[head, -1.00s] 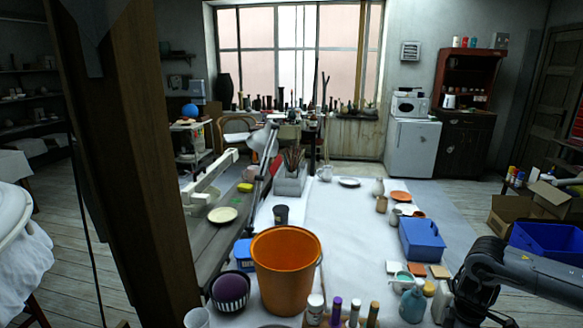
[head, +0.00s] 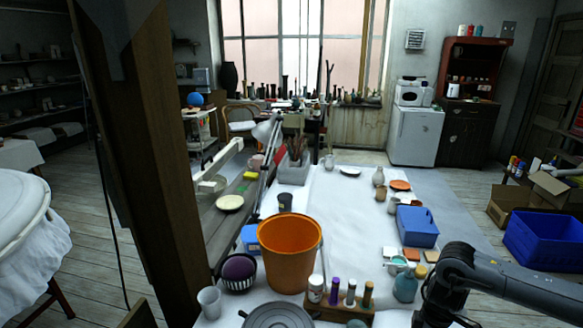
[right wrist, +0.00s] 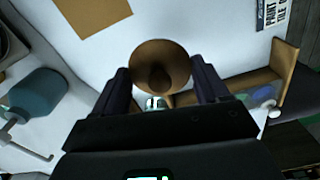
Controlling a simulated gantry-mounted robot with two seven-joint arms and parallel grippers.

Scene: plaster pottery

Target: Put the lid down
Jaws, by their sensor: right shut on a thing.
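In the right wrist view, a brown round lid with a darker knob (right wrist: 160,66) sits between the two dark fingers of my right gripper (right wrist: 159,80). The gripper is shut on it. A white surface shows below the lid; I cannot tell whether the lid touches anything there. In the head view my right arm comes in from the right, and its hand is cut off at the bottom edge, so the held lid is hidden there. A grey round lid-like disc (head: 278,316) is partly cut off at the bottom edge. My left gripper is not in view.
An orange bucket (head: 290,255) stands on the white table (head: 335,205). A wooden rack of bottles (head: 338,312), a teal bottle (head: 405,289) and a blue bin (head: 417,227) are near my right arm. The teal bottle also shows in the right wrist view (right wrist: 37,103).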

